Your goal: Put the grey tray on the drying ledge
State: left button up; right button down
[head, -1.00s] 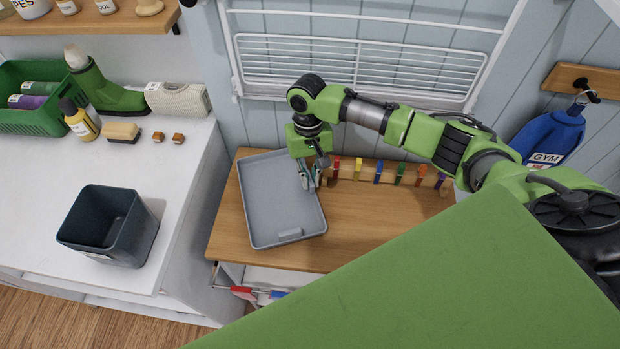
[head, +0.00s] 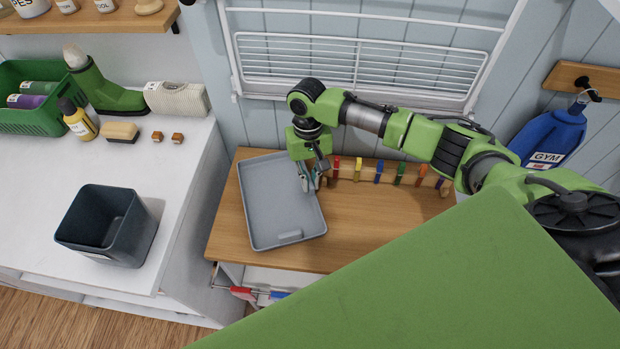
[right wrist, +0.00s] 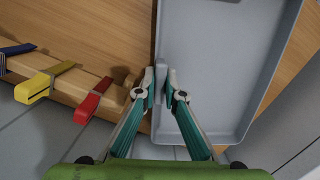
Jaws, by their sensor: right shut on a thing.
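The grey tray (head: 275,212), shallow and rectangular with a raised rim, is over the left part of a wooden ledge (head: 365,225) below the wall rack. It looks level; whether it rests fully on the wood is hard to tell. My right gripper (head: 313,183) is shut on the tray's right rim, towards the back. In the right wrist view, the two fingers (right wrist: 163,88) pinch the rim from both sides, and the tray (right wrist: 215,60) extends to the right over the wood. My left gripper is not in view.
A wooden rail with coloured clips (head: 378,172) lies behind the ledge, right of the tray. A white wire drying rack (head: 360,65) hangs above. A dark bin (head: 105,225) stands on the white counter at left. The ledge's right part is clear; a blue gym bag (head: 548,138) hangs at right.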

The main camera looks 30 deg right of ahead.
jog(key=shift+f, duration=0.1)
jog(key=c, duration=2)
grip_release()
jog(key=shift+c, duration=0.2)
notch_tip(320, 180, up, 12)
jog(key=w, duration=0.1)
jog(key=shift+w+d, duration=0.25)
jog(key=shift+w, duration=0.05)
